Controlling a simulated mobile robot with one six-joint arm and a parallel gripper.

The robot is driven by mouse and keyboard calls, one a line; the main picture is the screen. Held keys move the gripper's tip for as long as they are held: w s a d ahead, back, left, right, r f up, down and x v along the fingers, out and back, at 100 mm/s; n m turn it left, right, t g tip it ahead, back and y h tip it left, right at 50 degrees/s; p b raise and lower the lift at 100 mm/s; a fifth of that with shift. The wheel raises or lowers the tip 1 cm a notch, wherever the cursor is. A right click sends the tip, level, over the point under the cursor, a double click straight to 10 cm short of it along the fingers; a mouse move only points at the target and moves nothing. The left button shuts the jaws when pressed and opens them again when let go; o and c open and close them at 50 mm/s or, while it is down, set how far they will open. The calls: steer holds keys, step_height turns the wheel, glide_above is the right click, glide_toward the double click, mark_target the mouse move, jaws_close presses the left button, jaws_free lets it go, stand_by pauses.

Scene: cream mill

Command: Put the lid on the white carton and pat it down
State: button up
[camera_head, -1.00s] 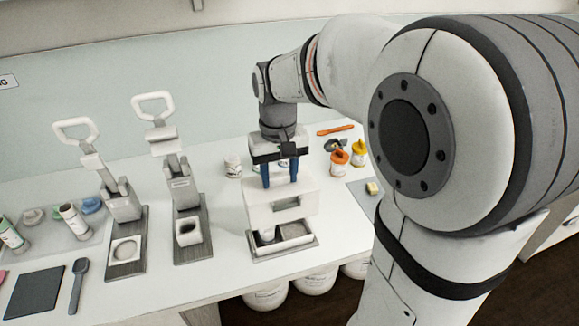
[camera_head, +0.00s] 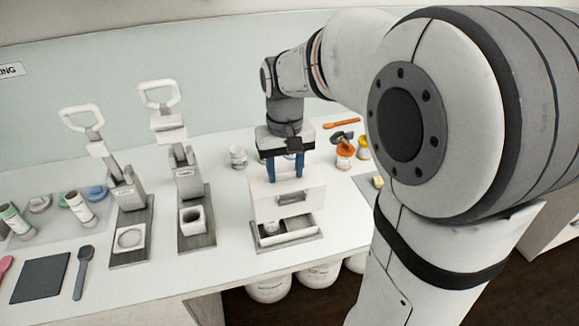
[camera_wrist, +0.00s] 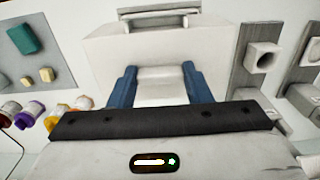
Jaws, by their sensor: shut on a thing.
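My gripper (camera_head: 285,172) points down with its blue fingers at the top of a white box-shaped unit (camera_head: 288,200). In the wrist view, my gripper (camera_wrist: 161,85) is shut on a white block (camera_wrist: 163,78) at the top of that unit. I cannot tell whether the block is a separate lid or part of the unit. A low tray (camera_head: 302,232) sticks out at the unit's front. A small pale thing (camera_head: 272,227) sits in the tray's left part, partly hidden. I cannot make out for certain which thing is the carton.
Two lever presses (camera_head: 127,195) (camera_head: 190,190) stand to the left. A white jar (camera_head: 238,157) stands behind the unit; an orange-topped bottle (camera_head: 345,152) is right of it. A dark mat (camera_head: 40,278) and a spoon (camera_head: 84,270) lie at the front left. My arm hides the right side.

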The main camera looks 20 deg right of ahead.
mark_target(285, 180)
steer(key=shift+f, duration=0.2)
stand_by(0.5)
steer(key=shift+f+b, duration=1.15)
steer(key=shift+f, duration=0.3)
steer(key=shift+f, duration=0.15)
steer(key=shift+f+b, duration=1.05)
steer(key=shift+f, duration=0.25)
steer(key=shift+f, duration=0.2)
stand_by(0.4)
steer(key=shift+f, duration=0.3)
steer(key=shift+f+b, duration=0.35)
steer(key=shift+b, duration=0.1)
stand_by(0.3)
steer(key=o, duration=1.3)
